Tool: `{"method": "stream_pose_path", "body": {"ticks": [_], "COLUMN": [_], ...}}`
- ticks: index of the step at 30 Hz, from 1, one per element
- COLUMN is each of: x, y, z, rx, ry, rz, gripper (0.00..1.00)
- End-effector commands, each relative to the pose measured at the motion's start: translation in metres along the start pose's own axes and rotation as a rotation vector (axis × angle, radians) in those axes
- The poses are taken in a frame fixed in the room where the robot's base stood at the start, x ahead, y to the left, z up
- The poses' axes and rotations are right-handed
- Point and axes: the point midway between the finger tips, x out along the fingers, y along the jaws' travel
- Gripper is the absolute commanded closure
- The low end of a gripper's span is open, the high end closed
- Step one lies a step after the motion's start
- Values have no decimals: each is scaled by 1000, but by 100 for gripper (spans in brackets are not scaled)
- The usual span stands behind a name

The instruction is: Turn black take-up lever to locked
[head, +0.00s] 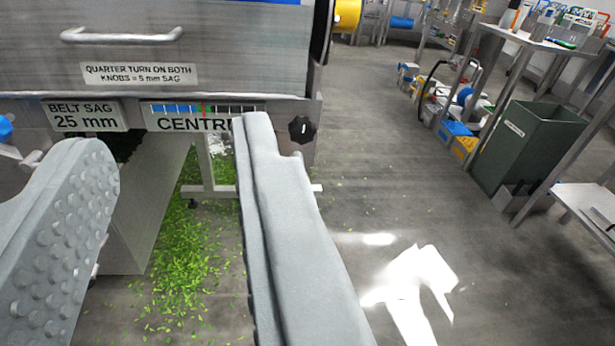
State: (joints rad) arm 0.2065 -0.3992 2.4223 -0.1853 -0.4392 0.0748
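My gripper (178,137) is open, its two grey fingers wide apart with nothing between them. The left finger has a studded pad. A black lobed knob (302,130) with a small white mark sits on the lower right corner of the steel machine, just right of the right fingertip and apart from it in the picture. I see no part that is clearly a black take-up lever. A sign (87,116) reads "BELT SAG 25 mm". A coloured scale (205,110) above the word "CENTRE" is partly hidden by the right finger.
The steel machine (250,45) has a handle (122,35) and a knob-turn label (138,74). A blue part (5,128) shows at the left edge. Green leaves (190,260) litter the floor. A green bin (525,145) stands right; the middle floor is clear.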

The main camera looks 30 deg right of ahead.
Motion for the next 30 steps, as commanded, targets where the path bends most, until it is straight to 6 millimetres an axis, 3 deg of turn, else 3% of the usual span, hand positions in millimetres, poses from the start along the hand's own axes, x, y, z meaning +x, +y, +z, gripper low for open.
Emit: {"method": "stream_pose_path", "body": {"ticks": [6,15,24,30], "x": [43,85,111,119], "y": [20,48,74,91], "z": [51,124,204,255], "rx": [-7,0,31,63], "ry": [-4,0,4,11], "rz": [7,-1,-18,-31], "gripper": [67,67,67,67]}}
